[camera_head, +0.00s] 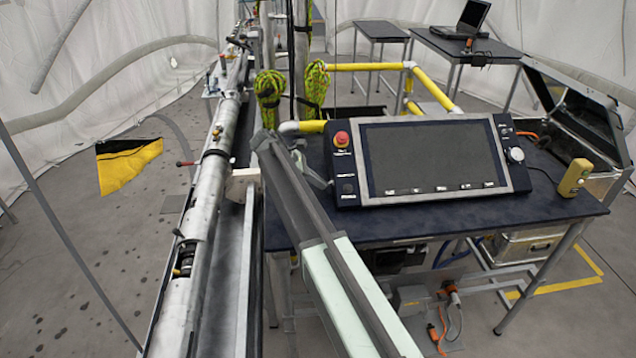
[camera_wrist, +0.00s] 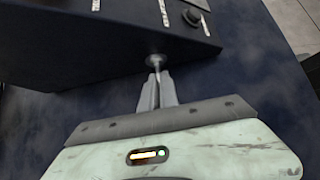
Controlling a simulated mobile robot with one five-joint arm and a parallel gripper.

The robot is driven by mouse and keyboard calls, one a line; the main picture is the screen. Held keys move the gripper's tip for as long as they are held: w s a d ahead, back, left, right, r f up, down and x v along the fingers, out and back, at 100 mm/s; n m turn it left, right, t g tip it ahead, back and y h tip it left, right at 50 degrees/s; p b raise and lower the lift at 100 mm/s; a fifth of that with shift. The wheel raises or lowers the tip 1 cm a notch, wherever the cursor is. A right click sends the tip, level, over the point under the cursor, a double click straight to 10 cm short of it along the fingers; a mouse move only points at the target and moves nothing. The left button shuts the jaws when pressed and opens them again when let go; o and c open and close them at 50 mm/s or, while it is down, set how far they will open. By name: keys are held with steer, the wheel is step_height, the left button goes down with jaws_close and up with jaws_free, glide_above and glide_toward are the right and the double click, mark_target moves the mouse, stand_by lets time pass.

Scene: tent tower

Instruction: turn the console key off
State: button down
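The dark console (camera_head: 340,195) stands on the dark blue table, with a blank grey screen and a red emergency button. In the wrist view, the console key (camera_wrist: 156,63) sticks out of the console's side face (camera_wrist: 95,50) from a small round lock. My gripper (camera_wrist: 157,82) is at the key, with its two narrow fingers close together on either side of the thin key. It looks shut on the key, whose outer part is mostly hidden between the fingers. In the head view, my gripper (camera_head: 322,183) is at the console's left side and the key cannot be made out.
The table top (camera_head: 420,222) is clear in front of the console. A yellow handheld unit (camera_head: 574,178) stands to the right beside an open metal case (camera_head: 580,115). A long metal tube (camera_head: 205,200) runs along the left. Yellow rails (camera_head: 435,90) stand behind the console.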

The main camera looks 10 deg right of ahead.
steer(key=shift+d, duration=0.2)
steer(key=c, duration=1.6)
jaws_free()
steer(key=shift+a+r, duration=0.15)
steer(key=p+v, duration=0.5)
steer(key=v, duration=0.2)
steer(key=shift+a+r, duration=0.2)
steer(key=shift+a, duration=0.05)
steer(key=shift+d, duration=0.1)
